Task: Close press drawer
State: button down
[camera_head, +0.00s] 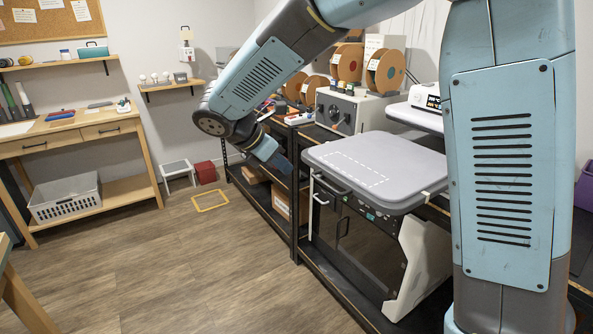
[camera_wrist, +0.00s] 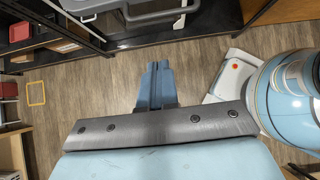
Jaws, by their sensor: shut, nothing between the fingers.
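The press drawer (camera_head: 376,162) is a grey slab with a dashed outline on top, at the right of the head view. It sticks out from under the press's upper part (camera_head: 414,117), so it stands open. A dark handle (camera_head: 332,184) runs along its left front edge. In the wrist view, a grey slab edge with a loop handle (camera_wrist: 150,16) shows at the top, cut off by the frame. My gripper (camera_head: 281,163) is left of the drawer, apart from it, over the floor side. In the wrist view, my gripper (camera_wrist: 156,66) is shut and empty, below the handle.
A dark shelf rack (camera_head: 262,200) with boxes stands behind my gripper, left of the press. Spools (camera_head: 385,72) and a grey control box (camera_head: 350,108) sit on the bench behind. A wooden table (camera_head: 90,140) is at the left. The wooden floor (camera_head: 190,265) between is mostly clear.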

jog(key=d+r+x, duration=0.1)
jog(key=x, duration=1.1)
jog(key=shift+w+d+r, duration=0.25)
jog(key=shift+w+d, duration=0.1)
jog(key=shift+w, duration=0.1)
jog(key=shift+w, duration=0.1)
